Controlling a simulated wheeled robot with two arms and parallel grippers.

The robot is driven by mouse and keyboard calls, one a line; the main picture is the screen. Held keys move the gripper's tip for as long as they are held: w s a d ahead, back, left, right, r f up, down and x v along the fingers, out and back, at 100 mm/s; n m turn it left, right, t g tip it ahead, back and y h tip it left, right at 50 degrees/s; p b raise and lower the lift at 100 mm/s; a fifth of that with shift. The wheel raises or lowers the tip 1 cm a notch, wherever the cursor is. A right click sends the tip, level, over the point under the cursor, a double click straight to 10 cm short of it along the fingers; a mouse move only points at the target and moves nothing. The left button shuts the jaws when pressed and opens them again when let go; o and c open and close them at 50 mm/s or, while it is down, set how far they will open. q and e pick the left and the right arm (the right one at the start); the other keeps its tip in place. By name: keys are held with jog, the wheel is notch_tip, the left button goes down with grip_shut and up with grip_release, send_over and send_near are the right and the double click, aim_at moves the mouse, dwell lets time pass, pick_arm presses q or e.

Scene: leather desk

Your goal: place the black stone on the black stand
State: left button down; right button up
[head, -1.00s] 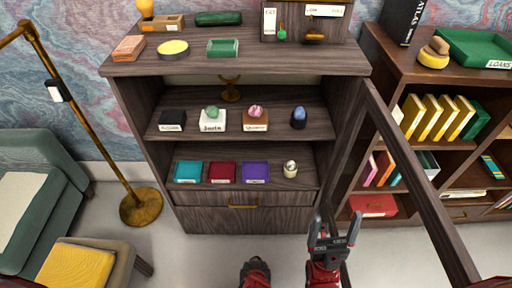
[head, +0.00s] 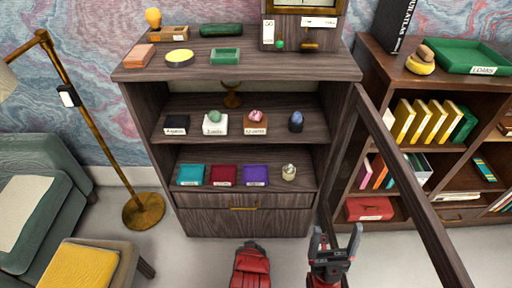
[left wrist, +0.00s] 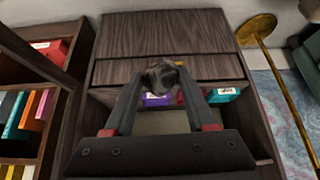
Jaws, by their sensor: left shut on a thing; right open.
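In the left wrist view, my left gripper (left wrist: 162,90) is shut on a dark grey-black stone (left wrist: 162,74), held between its fingertips in front of the cabinet. In the head view my red left forearm shows at the bottom middle; its fingers and the stone are hidden there. The black stand (head: 176,123), with a white label, sits at the left end of the cabinet's upper inside shelf, and no stone shows on it. My right gripper (head: 330,250) is open and empty, low in front of the cabinet's right side.
Beside the black stand are a white stand (head: 215,128) with a green stone and a brown stand (head: 255,127) with a pink stone. A dark blue egg-shaped stone (head: 296,121) is farther right. The open cabinet door (head: 400,180) juts out on the right; a lamp (head: 95,130) stands left.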

pick_arm(q)
jog(key=w+a+r+p, duration=0.3)
jog(key=w+a+r, duration=1.2)
jog(key=r, duration=0.3)
jog(key=shift+w+m, duration=0.3)
jog(key=shift+w, duration=0.35)
jog(key=shift+a, duration=0.15)
